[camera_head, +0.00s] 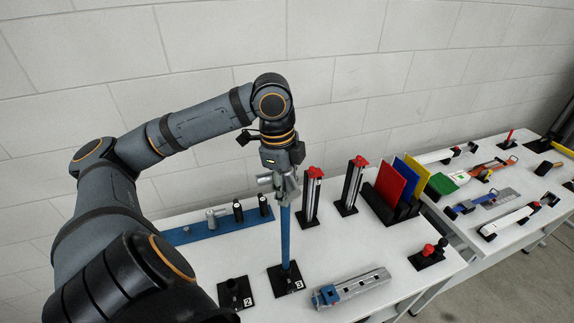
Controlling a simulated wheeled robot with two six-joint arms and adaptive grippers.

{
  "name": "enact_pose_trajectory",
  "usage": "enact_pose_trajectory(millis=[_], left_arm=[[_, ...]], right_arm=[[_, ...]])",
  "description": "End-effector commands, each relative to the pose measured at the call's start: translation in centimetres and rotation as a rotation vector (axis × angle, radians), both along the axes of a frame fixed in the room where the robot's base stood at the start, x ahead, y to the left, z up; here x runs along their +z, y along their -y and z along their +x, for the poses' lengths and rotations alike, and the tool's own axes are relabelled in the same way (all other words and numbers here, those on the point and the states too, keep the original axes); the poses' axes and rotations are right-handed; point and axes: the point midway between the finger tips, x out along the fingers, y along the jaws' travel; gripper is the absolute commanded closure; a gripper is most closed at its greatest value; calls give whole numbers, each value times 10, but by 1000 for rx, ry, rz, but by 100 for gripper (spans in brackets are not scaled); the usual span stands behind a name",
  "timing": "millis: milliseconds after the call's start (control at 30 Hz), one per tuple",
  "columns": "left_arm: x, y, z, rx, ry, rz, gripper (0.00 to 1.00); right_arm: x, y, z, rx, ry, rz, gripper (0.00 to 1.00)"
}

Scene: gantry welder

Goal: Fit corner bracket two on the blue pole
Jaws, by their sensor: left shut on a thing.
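The blue pole (286,240) stands upright in a black base marked 3. My left gripper (281,178) points down over the top of the pole, shut on a grey metal piece, the corner bracket (283,196). The bracket is at the pole's upper end; whether it sits around the pole or just above it cannot be told, as the gripper hides part of it. Another grey bracket (214,217) sits on a peg of the blue rack (193,233) behind. My right gripper is not in view.
A black base marked 2 (235,293) is left of the pole's base. A grey and blue part (350,288) lies in front to the right. Two silver posts with red tops (312,196) and coloured panels (392,187) stand to the right. A second table holds tools.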

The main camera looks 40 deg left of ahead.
Motion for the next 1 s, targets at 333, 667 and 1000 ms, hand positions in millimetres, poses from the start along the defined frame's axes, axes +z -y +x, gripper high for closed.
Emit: enact_pose_trajectory(millis=[333,667,1000], left_arm=[[-6,0,0,0,0,0,100],[-19,0,0,0,0,1,100],[-33,0,0,0,1,0,100]], right_arm=[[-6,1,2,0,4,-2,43],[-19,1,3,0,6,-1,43],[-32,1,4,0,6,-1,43]])
